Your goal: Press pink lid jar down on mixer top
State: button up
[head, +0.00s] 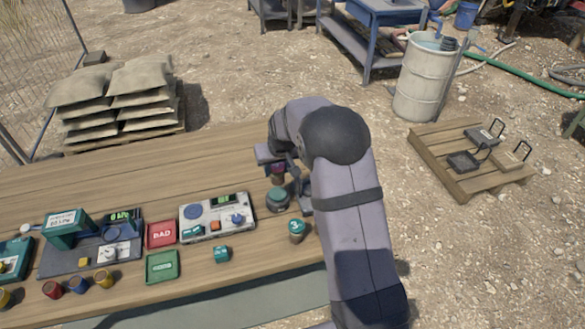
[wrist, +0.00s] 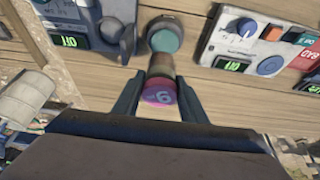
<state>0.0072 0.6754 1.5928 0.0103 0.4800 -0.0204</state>
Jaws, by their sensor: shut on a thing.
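The jar with the pink lid (wrist: 159,93) is between my gripper's fingers in the wrist view, its lid marked with a 9 or 6. In the head view the jar (head: 278,173) shows in part beside my arm. My gripper (wrist: 157,93) is shut on the jar and holds it near the mixer. The mixer's round teal top (wrist: 165,38) lies just past the jar in the wrist view. In the head view the mixer (head: 277,198) stands just in front of the jar. I cannot tell whether the jar touches it.
A teal-lidded jar marked 3 (head: 297,231) stands nearby. Left of the mixer are a grey control box (head: 217,216), a red BAD tray (head: 160,235) and a green tray (head: 162,267). A device with an OFF display (wrist: 75,35) sits on the mixer's other side. The back tabletop is clear.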

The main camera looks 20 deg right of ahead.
aim_at(277, 183)
jog(key=shift+w+a, duration=0.1)
jog(key=shift+a, duration=0.1)
jog(key=shift+f, duration=0.1)
jog(key=shift+f+b, duration=1.7)
jog(key=shift+f, duration=0.6)
jog(key=shift+f+b, duration=0.65)
jog(key=shift+f, duration=0.35)
dwell(1.5)
jog(key=shift+r, duration=0.1)
dwell(0.7)
jog(key=shift+r+p, duration=2.45)
jog(key=shift+r, duration=1.1)
jog(key=shift+d, duration=0.1)
